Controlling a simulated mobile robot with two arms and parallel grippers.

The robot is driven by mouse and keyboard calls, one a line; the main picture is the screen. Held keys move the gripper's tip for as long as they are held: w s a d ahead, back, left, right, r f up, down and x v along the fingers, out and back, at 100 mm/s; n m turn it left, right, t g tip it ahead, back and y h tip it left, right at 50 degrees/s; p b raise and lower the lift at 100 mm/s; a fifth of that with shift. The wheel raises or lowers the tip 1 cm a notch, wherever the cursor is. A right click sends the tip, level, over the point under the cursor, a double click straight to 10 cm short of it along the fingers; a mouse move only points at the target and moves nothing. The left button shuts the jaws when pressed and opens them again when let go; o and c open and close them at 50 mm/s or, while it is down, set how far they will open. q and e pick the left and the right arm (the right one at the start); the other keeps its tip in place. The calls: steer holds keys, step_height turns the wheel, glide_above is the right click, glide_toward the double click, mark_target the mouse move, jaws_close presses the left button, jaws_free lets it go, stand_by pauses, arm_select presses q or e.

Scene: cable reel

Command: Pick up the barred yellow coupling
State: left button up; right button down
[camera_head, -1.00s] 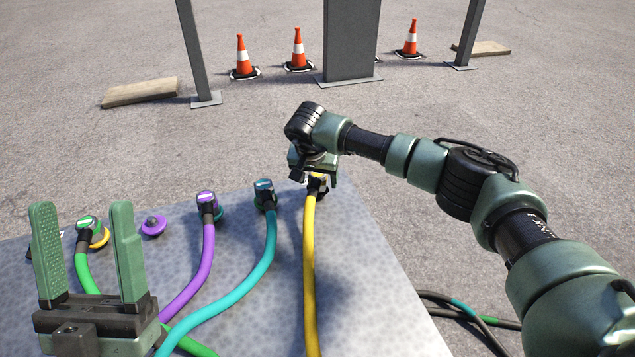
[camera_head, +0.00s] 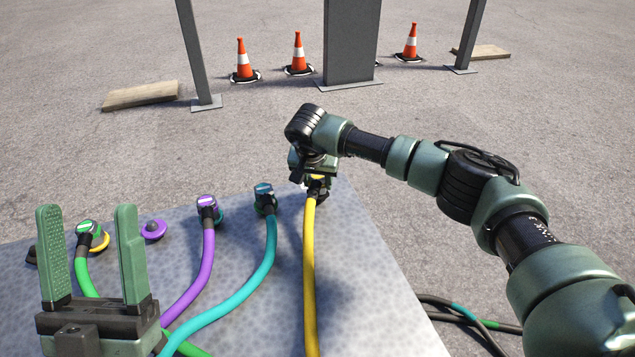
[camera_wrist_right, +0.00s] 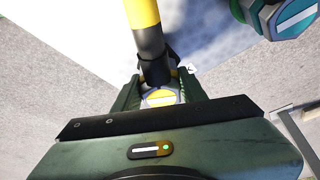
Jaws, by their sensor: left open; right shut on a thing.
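The barred yellow coupling (camera_wrist_right: 160,97) shows in the right wrist view as a yellow face with a pale bar, on the end of a yellow cable (camera_head: 309,270) with a black sleeve. My right gripper (camera_wrist_right: 158,92) is shut on it, one finger on each side. In the head view my right gripper (camera_head: 316,178) is at the far right corner of the table, and it hides most of the coupling. Whether the coupling is clear of the table I cannot tell. My left gripper (camera_head: 90,255) is open and empty at the lower left, over the table.
The grey table (camera_head: 375,310) also bears a teal coupling (camera_head: 265,198), a purple coupling (camera_head: 208,207) and a green coupling (camera_head: 88,232) with their cables. A loose purple cap (camera_head: 153,229) lies between green and purple. Dark cables (camera_head: 460,313) lie on the ground at right.

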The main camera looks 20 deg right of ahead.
arm_select(q)
steer(key=w+f+g+y+p, duration=0.2)
steer(key=w+f+g+p, duration=0.1)
steer(key=w+f+g, duration=0.35)
arm_select(e)
step_height(320, 180, up, 9)
steer(key=shift+f, duration=0.1)
arm_select(q)
step_height(320, 180, down, 13)
steer(key=a+g+y+p, duration=0.1)
steer(key=g+y+p, duration=0.15)
steer(key=g, duration=0.45)
arm_select(e)
step_height(320, 180, up, 10)
arm_select(q)
step_height(320, 180, up, 10)
steer(key=d+t+h+b, duration=0.1)
steer(key=t+b, duration=0.2)
steer(key=t, duration=0.3)
steer(key=shift+w+d+t+h, duration=0.2)
steer(key=shift+d+t+h, duration=0.1)
steer(key=shift+t+h, duration=0.05)
arm_select(e)
step_height(320, 180, down, 7)
arm_select(q)
steer(key=shift+r, duration=0.1)
arm_select(e)
steer(key=shift+f, duration=0.1)
